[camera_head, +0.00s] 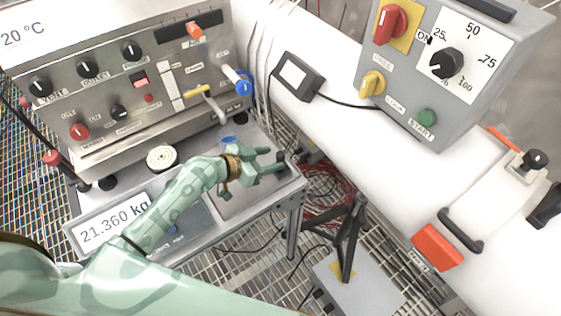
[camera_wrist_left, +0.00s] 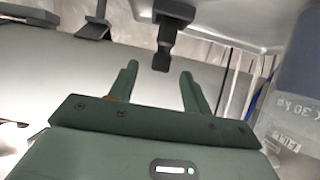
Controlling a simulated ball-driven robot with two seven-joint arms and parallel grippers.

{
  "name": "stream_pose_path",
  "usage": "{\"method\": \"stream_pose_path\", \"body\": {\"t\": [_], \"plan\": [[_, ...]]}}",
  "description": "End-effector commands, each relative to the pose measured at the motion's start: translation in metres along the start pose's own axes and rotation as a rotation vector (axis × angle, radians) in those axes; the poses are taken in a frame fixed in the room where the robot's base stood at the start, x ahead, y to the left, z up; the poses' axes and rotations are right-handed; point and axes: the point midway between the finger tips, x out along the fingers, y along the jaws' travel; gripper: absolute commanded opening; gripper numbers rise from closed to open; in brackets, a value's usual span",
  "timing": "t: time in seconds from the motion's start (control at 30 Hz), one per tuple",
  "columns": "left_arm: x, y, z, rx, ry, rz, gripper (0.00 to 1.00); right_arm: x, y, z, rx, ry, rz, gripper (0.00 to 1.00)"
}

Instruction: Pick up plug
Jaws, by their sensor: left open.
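My left gripper (camera_head: 281,160) is open above the right end of the steel bench, its fingers pointing right. In the left wrist view, its two green fingers (camera_wrist_left: 159,70) stand apart with nothing between them. A dark plug-like piece (camera_wrist_left: 166,42) shows just beyond the fingertips there, roughly in line with the gap and apart from both fingers. In the head view, a small dark piece (camera_head: 298,157) beside the fingertips at the bench corner may be the same plug; it is too small to be sure. My right gripper is not in view.
A control panel (camera_head: 120,75) with knobs and levers stands behind the bench. A scale display (camera_head: 112,222) reads 21.360 kg. A grey dial box (camera_head: 455,65) sits on the white tank (camera_head: 350,60). A red cable coil (camera_head: 328,195) and a black stand (camera_head: 350,235) are right of the bench.

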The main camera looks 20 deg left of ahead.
Motion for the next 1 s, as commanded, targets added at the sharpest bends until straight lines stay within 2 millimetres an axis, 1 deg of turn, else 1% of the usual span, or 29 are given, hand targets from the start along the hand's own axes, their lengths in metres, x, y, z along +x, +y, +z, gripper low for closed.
{"method": "stream_pose_path", "body": {"t": [0.1, 0.23, 0.33, 0.53, 0.57, 0.6, 0.67, 0.7, 0.73, 1.0], "plan": [[0.021, -0.001, -0.001, -0.005, 0.003, 0.001, 0.49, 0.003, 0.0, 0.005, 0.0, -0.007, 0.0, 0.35], [0.04, -0.002, 0.0, -0.004, 0.002, 0.001, 0.49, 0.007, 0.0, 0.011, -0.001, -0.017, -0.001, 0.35], [0.047, -0.001, 0.0, -0.002, 0.001, 0.001, 0.49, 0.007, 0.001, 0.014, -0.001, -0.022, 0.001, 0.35], [0.047, -0.002, -0.001, -0.001, 0.001, 0.001, 0.49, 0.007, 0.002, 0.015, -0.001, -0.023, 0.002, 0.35], [0.047, -0.002, -0.001, -0.001, 0.001, 0.001, 0.43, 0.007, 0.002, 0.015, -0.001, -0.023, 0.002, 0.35], [0.047, -0.001, -0.001, -0.001, 0.001, 0.001, 0.32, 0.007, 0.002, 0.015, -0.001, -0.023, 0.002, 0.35], [0.047, -0.001, 0.0, -0.001, 0.001, 0.001, 0.15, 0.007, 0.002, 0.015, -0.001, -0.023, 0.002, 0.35], [0.047, -0.001, 0.0, -0.001, 0.001, 0.001, 0.04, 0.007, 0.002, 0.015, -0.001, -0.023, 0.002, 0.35], [0.046, -0.001, 0.0, -0.001, 0.001, 0.001, 0.0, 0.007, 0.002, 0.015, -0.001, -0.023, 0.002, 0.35], [0.046, -0.001, -0.001, -0.001, 0.001, 0.001, 0.0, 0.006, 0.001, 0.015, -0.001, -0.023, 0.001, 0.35]]}}
